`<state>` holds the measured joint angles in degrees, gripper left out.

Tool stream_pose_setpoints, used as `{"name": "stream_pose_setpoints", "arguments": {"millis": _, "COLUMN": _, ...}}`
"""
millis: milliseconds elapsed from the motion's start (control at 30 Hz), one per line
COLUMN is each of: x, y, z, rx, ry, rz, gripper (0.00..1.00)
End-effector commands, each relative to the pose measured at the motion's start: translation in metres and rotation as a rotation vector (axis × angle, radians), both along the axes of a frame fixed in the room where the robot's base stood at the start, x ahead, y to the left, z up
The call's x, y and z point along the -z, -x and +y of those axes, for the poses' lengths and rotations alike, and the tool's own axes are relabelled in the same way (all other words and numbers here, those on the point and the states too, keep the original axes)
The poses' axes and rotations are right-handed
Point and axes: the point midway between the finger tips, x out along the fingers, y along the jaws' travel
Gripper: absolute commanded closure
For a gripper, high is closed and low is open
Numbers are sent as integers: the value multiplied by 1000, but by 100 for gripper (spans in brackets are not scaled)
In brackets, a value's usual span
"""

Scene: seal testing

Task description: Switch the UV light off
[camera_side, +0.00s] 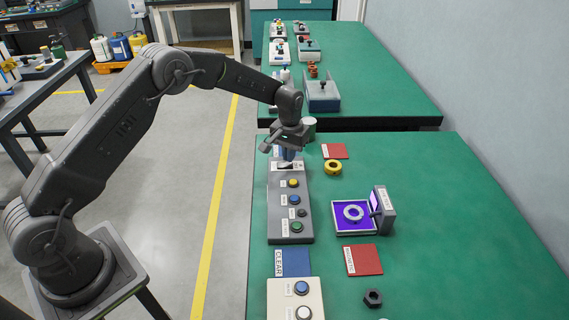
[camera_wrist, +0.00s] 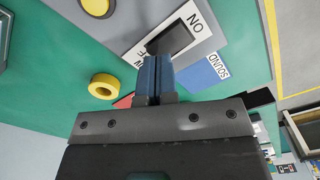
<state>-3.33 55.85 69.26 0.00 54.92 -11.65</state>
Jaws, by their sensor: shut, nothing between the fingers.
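The grey control panel (camera_side: 290,220) stands on the near green table with a column of buttons and, at its far end, a switch on a white plate (camera_side: 285,165). In the wrist view it is a black rocker switch (camera_wrist: 170,40) on a white plate reading ON, with a second label partly hidden. My gripper (camera_side: 288,156) is over this switch, its blue fingers (camera_wrist: 154,66) shut together and empty. The fingertips overlap the rocker's near edge; I cannot tell if they touch. The UV light (camera_side: 383,208) glows purple over a tray holding a white ring (camera_side: 353,213).
A yellow ring (camera_side: 333,167) and a red mat (camera_side: 335,151) lie right of the switch. A blue mat (camera_side: 292,262), another red mat (camera_side: 363,260), a black nut (camera_side: 373,298) and a white button box (camera_side: 295,300) are nearer. The table's right side is clear.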

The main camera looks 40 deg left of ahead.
Motion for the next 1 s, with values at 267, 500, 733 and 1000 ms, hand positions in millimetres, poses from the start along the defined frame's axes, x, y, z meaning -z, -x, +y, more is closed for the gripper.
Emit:
{"name": "stream_pose_setpoints", "arguments": {"millis": 267, "x": 4, "y": 0, "z": 0, "rx": 0, "ry": 0, "rz": 0, "gripper": 100}}
{"name": "stream_pose_setpoints", "arguments": {"millis": 500, "x": 7, "y": 0, "z": 0, "rx": 0, "ry": 0, "rz": -1, "gripper": 100}}
{"name": "stream_pose_setpoints", "arguments": {"millis": 733, "x": 11, "y": 0, "z": 0, "rx": 0, "ry": 0, "rz": -1, "gripper": 100}}
{"name": "stream_pose_setpoints", "arguments": {"millis": 1000, "x": 15, "y": 0, "z": 0, "rx": 0, "ry": 0, "rz": 0, "gripper": 100}}
